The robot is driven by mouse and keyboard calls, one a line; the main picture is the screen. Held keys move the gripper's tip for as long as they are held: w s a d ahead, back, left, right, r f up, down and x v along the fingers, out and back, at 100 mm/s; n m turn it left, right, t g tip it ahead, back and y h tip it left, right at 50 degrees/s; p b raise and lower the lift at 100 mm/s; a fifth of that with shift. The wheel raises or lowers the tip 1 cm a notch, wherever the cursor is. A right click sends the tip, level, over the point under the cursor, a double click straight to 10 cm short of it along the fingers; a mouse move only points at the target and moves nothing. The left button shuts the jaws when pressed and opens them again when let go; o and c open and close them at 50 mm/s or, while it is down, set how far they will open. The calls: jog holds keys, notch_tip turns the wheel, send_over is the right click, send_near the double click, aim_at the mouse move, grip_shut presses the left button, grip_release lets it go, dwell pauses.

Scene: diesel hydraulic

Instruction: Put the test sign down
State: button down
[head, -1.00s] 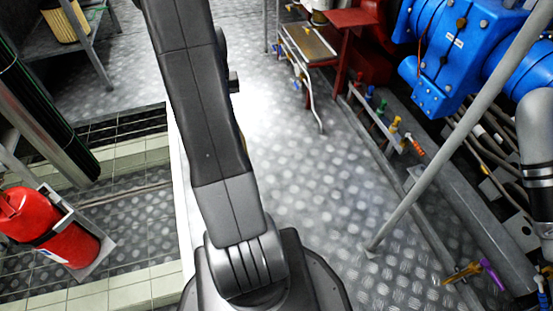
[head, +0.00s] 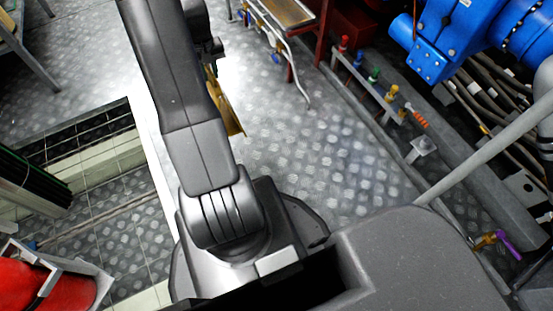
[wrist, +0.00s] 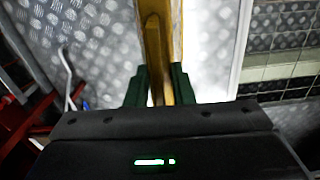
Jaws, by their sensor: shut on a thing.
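The test sign (wrist: 153,40) is a yellow board seen nearly edge-on, running up from between the two dark green fingertips in the wrist view. My gripper (wrist: 159,85) is shut on it. In the head view, a yellow strip of the sign (head: 228,110) shows just right of my arm, tilted, over the bright metal floor. My arm hides the rest of the sign and most of the gripper there. The sign's printed face does not show, and I cannot tell whether its lower edge touches the floor.
Clear chequer-plate floor (head: 300,150) lies right of my arm. A tiled floor opening (head: 100,180) is at left, with a red extinguisher (head: 65,289) at lower left. Coloured valves (head: 375,75), a grey pole (head: 490,148) and blue machinery (head: 465,30) line the right side.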

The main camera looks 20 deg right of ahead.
jog(key=s+d+f+b, duration=0.1)
jog(key=s+d+f, duration=0.4)
jog(key=d+f, duration=0.35)
jog(key=s+d+f, duration=0.5)
jog(key=d+f, duration=0.3)
jog(key=d, duration=0.2)
notch_tip(320, 180, down, 10)
jog(key=b, duration=0.3)
jog(key=shift+s+r+n, duration=0.15)
jog(key=shift+s+n, duration=0.1)
jog(key=shift+n, duration=0.05)
jog(key=shift+b, duration=0.35)
jog(key=c, duration=1.6)
grip_release()
jog(key=shift+f, duration=0.2)
jog(key=shift+c, duration=0.2)
jog(key=o, duration=0.4)
jog(key=shift+r, duration=0.15)
notch_tip(320, 180, up, 12)
jog(key=p, duration=0.4)
